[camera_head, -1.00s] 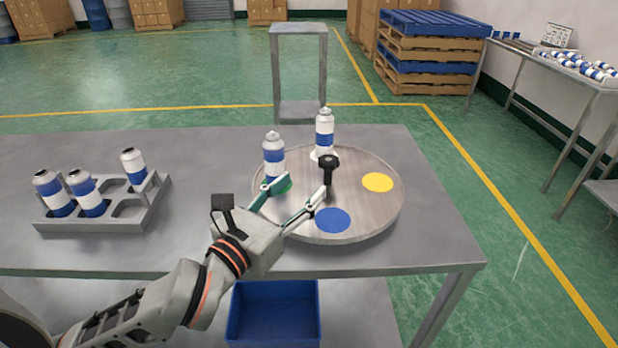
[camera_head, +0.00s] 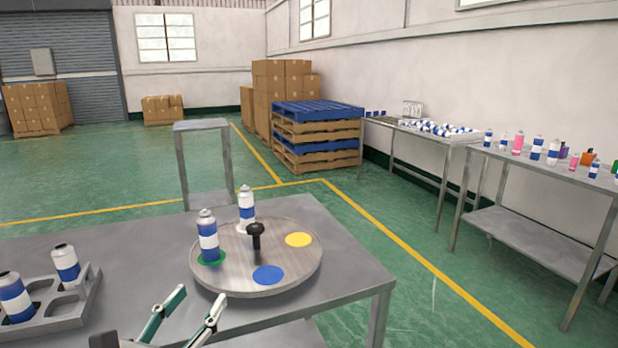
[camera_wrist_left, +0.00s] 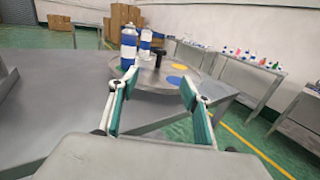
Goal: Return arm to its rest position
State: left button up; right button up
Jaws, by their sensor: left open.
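My left gripper (camera_head: 186,318) is low in the head view, in front of the round turntable. It is open and empty, and its fingers (camera_wrist_left: 155,92) also show spread in the left wrist view. The turntable (camera_head: 290,270) carries a blue and white can (camera_head: 208,238) standing upright on a green spot, clear of my fingers. A second can (camera_head: 246,205) stands behind it. A black knob (camera_head: 256,236) rises from the turntable's middle. Both cans also show in the wrist view beyond my fingers. My right gripper is not in view.
A grey rack (camera_head: 75,315) with cans (camera_head: 15,298) is at the left on the metal table (camera_head: 130,250). A small stand (camera_head: 203,125) is behind the table. Side tables (camera_head: 520,235) with cans line the right wall. Pallets (camera_head: 318,135) and boxes stand at the back.

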pick_arm(q)
jog(key=s+d+f+m+g+h+p, duration=0.15)
jog(key=s+f+m, duration=0.35)
jog(key=f+m, duration=0.85)
jog(key=s+d+f+m+g+h+p, duration=0.2)
jog(key=s+f+m, duration=0.45)
jog(key=m, duration=1.25)
jog(key=s+a+f+m+g+y+p, duration=0.1)
jog(key=s+a+f+m+g+y, duration=0.1)
jog(key=s+f, duration=0.2)
jog(key=s+a+f+m+g+y, duration=0.2)
jog(key=s+f+m, duration=0.1)
jog(key=f, duration=0.8)
jog(key=shift+s+f+y+p, duration=0.25)
jog(key=shift+s+y+p, duration=0.1)
jog(key=shift+p, duration=0.05)
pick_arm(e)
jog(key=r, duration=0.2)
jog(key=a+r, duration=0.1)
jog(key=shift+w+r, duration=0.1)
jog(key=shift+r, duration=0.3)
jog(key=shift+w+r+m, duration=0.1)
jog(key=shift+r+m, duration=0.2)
